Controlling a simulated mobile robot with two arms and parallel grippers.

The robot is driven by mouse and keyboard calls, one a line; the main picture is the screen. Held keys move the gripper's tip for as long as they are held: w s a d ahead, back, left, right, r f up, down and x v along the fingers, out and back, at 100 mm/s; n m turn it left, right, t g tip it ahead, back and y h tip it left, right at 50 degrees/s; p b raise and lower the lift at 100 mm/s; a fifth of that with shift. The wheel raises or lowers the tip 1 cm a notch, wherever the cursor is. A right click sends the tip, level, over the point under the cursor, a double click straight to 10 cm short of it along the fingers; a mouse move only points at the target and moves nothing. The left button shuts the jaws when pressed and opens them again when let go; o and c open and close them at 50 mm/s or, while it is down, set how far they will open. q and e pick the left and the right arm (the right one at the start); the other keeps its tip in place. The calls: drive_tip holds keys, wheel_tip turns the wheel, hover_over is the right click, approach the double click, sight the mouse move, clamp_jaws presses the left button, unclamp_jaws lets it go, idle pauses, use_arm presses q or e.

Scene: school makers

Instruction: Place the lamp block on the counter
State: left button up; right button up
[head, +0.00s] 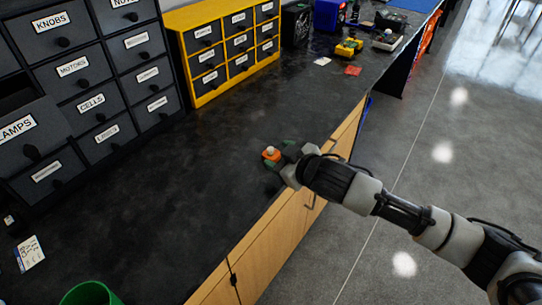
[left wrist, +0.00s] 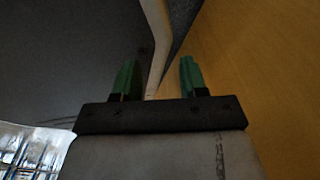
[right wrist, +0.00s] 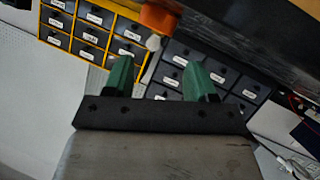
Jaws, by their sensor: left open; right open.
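The lamp block, orange with a small white bulb, is on the black counter (head: 185,165) near its front edge in the head view (head: 271,154). In the right wrist view the orange block (right wrist: 158,18) and its white bulb (right wrist: 153,42) are just beyond the fingertips. My right gripper (head: 277,154) reaches in over the counter edge with its green fingers apart at the block. The right wrist view shows the same fingers (right wrist: 160,75) open with no block clamped. My left gripper (left wrist: 158,75) is open and empty in its wrist view, near a wooden panel; the head view does not show it.
Dark labelled drawers (head: 85,75) and a yellow drawer cabinet (head: 225,45) stand along the back of the counter. A green container (head: 90,293) and a white card (head: 29,254) are at lower left. The middle of the counter is clear. Small parts lie at the far end.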

sight(270, 151)
drive_tip(key=x, duration=0.5)
drive_tip(key=shift+w+f, duration=0.25)
drive_tip(key=shift+w+a, duration=0.1)
drive_tip(key=shift+w, duration=0.15)
use_arm(q)
drive_tip(key=shift+w+d, duration=0.2)
drive_tip(key=shift+w, duration=0.35)
use_arm(e)
drive_tip(key=c, duration=0.7)
use_arm(q)
drive_tip(key=shift+r, duration=0.1)
